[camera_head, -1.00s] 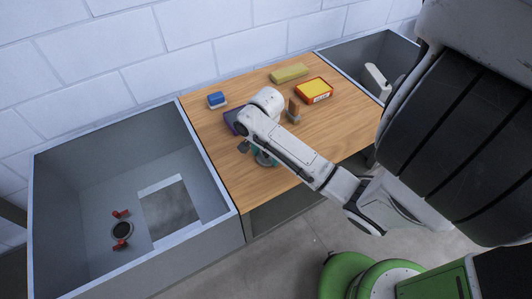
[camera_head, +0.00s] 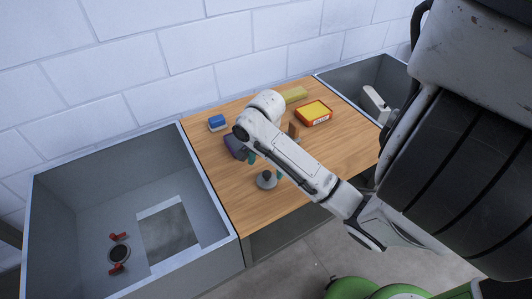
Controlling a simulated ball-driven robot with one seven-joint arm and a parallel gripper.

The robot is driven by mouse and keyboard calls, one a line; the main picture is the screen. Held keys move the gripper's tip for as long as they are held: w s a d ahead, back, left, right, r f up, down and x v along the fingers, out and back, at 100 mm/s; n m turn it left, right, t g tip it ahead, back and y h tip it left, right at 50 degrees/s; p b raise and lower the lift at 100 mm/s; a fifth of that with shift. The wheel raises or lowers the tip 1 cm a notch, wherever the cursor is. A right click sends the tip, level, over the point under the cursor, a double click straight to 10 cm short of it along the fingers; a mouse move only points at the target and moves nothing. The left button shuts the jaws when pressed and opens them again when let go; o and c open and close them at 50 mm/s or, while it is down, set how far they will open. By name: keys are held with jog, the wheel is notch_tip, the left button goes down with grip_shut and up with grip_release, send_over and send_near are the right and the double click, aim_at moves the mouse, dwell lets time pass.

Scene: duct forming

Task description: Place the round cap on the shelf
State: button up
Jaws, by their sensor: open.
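The round cap (camera_head: 266,181) appears to be the grey disc with a dark knob, lying flat on the wooden top (camera_head: 235,195) near its front left edge. My gripper (camera_head: 265,166) is mostly hidden behind my own forearm. The cap looks free of the fingers, though the exact gap cannot be told. No separate shelf is clearly seen; a dark opening (camera_head: 290,228) shows under the front edge of the wooden top.
A purple block (camera_head: 234,147), blue sponge-like block (camera_head: 217,122), yellow bar (camera_head: 294,95), red-and-yellow box (camera_head: 314,113) and brown upright piece (camera_head: 294,130) stand on the wood. A deep grey basin (camera_head: 100,190) lies left, another (camera_head: 365,82) right. The front right wood is clear.

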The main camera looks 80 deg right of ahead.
aim_at(266, 174)
jog(key=shift+d+r, duration=0.2)
jog(key=shift+r, duration=0.95)
jog(key=s+a+f+n, duration=0.1)
jog(key=a+f+n, duration=0.1)
jog(key=a+n, duration=0.1)
jog(key=s+a+f+n, duration=0.2)
jog(key=a+n, duration=0.2)
jog(key=a, duration=0.1)
jog(key=s+a+f+n, duration=0.2)
jog(key=a+n, duration=0.1)
jog(key=a, duration=0.1)
jog(key=shift+n+g, duration=0.3)
jog(key=shift+g, duration=0.1)
jog(key=w+a+n+t, duration=0.1)
jog(key=w+a+n, duration=0.3)
jog(key=a+n, duration=0.7)
jog(key=shift+w+a+f+t+h, duration=0.2)
jog(key=shift+a+t+h, duration=0.15)
jog(key=shift+a, duration=0.7)
jog(key=shift+f, duration=0.1)
